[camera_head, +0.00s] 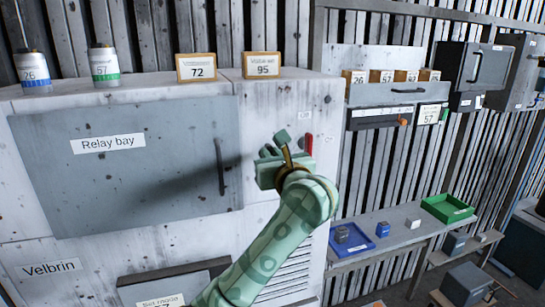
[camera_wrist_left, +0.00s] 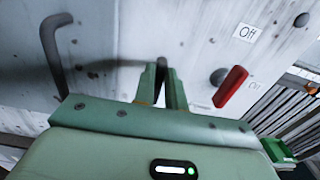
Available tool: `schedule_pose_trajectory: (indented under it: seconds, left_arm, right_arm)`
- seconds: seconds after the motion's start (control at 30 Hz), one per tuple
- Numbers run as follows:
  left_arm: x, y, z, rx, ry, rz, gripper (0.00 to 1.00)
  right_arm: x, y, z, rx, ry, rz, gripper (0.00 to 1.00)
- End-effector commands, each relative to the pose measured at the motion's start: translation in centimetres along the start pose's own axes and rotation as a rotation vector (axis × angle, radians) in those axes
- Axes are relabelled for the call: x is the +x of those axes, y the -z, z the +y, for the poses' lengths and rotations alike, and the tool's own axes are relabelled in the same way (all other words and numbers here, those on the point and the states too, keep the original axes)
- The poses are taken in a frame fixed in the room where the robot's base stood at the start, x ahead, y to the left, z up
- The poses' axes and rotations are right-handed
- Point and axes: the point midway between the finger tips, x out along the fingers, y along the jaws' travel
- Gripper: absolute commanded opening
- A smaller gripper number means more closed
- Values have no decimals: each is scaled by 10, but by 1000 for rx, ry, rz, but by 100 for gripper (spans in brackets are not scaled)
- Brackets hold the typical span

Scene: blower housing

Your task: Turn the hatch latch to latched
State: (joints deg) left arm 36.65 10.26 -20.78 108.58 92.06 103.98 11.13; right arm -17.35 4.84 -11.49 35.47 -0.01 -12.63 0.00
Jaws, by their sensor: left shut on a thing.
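My left gripper (camera_head: 276,147) is at the front of the white cabinet, right of the grey Relay bay hatch (camera_head: 110,190). In the left wrist view its two green fingers (camera_wrist_left: 165,86) are close together on a small dark grey piece (camera_wrist_left: 162,63), which appears to be the hatch latch. Most of this piece is hidden by the fingers, so I cannot tell its angle. The hatch looks closed, and its dark bar handle (camera_head: 220,167) is left of the gripper; the handle also shows in the wrist view (camera_wrist_left: 52,52). My right gripper is not in view.
A red lever (camera_head: 309,145) with Off and On labels is close to the right of my left gripper. Labelled boxes (camera_head: 196,67) and jars (camera_head: 103,67) stand on the cabinet top. A bench with blue (camera_head: 334,248) and green (camera_head: 430,207) trays is at right.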

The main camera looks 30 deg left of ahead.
Motion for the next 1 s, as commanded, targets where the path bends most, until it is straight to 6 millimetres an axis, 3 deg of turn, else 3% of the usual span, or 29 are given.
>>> schedule_pose_trajectory:
  seconds: [0.37, 1.0]
  left_arm:
    - [0, 8, 4, -214, 0, 2, 0]
    - [0, 14, 12, -817, 1, 4, 0]
  right_arm:
    - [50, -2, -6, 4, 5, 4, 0]
    - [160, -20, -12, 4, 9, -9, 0]
